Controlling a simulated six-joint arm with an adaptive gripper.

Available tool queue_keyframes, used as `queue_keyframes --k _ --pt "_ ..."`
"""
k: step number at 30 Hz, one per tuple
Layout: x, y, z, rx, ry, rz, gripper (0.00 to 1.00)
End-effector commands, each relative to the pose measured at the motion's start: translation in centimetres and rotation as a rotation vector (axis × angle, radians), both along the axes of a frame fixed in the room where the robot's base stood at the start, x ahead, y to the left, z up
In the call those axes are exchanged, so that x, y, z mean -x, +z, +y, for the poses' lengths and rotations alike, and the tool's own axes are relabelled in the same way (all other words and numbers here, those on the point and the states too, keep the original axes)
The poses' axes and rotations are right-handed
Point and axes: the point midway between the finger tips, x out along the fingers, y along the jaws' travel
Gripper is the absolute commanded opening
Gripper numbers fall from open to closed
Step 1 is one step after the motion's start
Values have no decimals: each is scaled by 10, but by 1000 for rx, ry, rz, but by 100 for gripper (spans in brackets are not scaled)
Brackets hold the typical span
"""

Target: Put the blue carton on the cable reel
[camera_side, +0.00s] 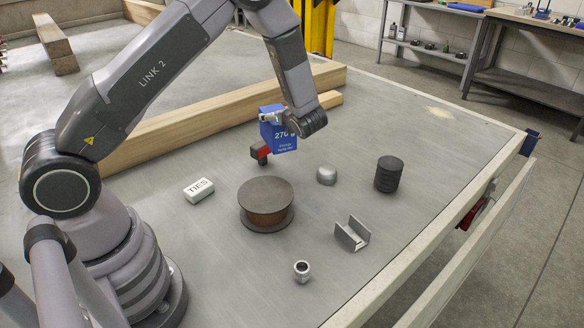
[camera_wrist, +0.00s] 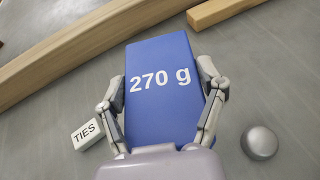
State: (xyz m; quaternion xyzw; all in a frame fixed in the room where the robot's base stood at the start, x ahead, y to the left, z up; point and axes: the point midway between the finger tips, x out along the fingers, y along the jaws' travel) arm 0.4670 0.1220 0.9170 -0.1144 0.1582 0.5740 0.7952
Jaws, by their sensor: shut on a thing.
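The blue carton (camera_side: 283,138), marked "270 g", is held in my gripper (camera_side: 271,117) behind the cable reel, in the side view. In the wrist view the carton (camera_wrist: 160,90) fills the space between the two fingers of my gripper (camera_wrist: 166,95), which press on its left and right sides. The cable reel (camera_side: 266,193) lies flat on the table, with a dark round top and brown windings. It does not show in the wrist view. The carton is apart from the reel; its height above the table is hard to tell.
A white "TIES" box (camera_side: 198,190) is left of the reel. A red and black block (camera_side: 260,152) is close to the carton. A silver dome (camera_side: 326,175), a black cylinder (camera_side: 389,174), a metal channel (camera_side: 351,234) and a small fitting (camera_side: 301,271) stand around. Wooden beams (camera_side: 180,128) lie behind.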

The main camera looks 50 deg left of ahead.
Motion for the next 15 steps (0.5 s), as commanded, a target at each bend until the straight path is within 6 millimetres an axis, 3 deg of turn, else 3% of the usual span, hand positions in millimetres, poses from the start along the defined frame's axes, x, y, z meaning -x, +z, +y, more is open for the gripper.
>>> queue_keyframes --k 7,12,15 --pt "99 27 -68 -2 125 0 30" --pt "175 48 -91 -3 222 -1 30" --pt "210 58 -96 -2 266 -1 30"
